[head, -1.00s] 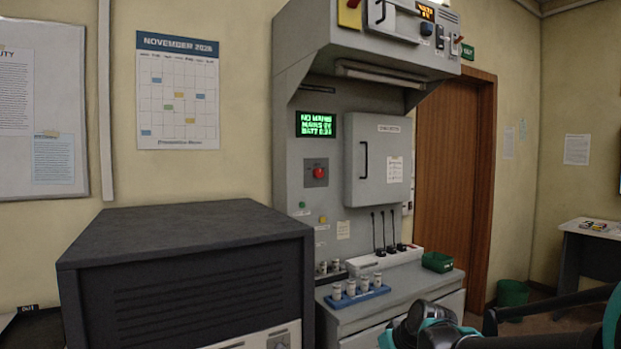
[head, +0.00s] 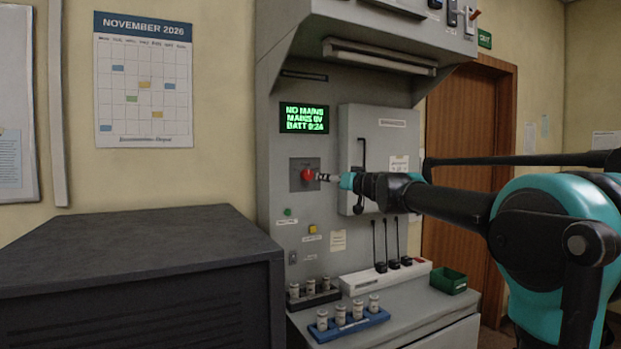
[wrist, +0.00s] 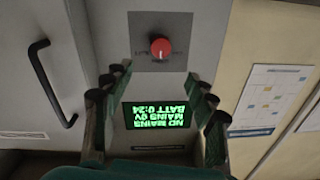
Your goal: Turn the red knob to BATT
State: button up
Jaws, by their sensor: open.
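The red knob (head: 308,175) sits on a dark square plate on the grey console's upright panel, below a green display (head: 304,118) that reads NO MAINS, MAINS 0V, BATT 0:24. In the wrist view the knob (wrist: 161,47) shows beyond the fingertips, near the top middle, with the display upside down below it. The markings around the knob are too small to read. My gripper (head: 328,178) reaches in from the right, its tip close to the knob. In the wrist view its fingers (wrist: 160,90) are spread apart with nothing between them.
A grey cabinet door with a black handle (head: 362,160) is right of the knob. Below are a green button (head: 287,212), a yellow button (head: 312,229), black plugs and a blue tray (head: 350,326) of small jars. A dark cabinet (head: 140,250) fills the front left.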

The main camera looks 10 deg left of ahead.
aim_at(309, 176)
jog(key=x, duration=1.3)
jog(key=shift+w+a, duration=0.25)
jog(key=shift+a, duration=0.05)
jog(key=c, duration=1.2)
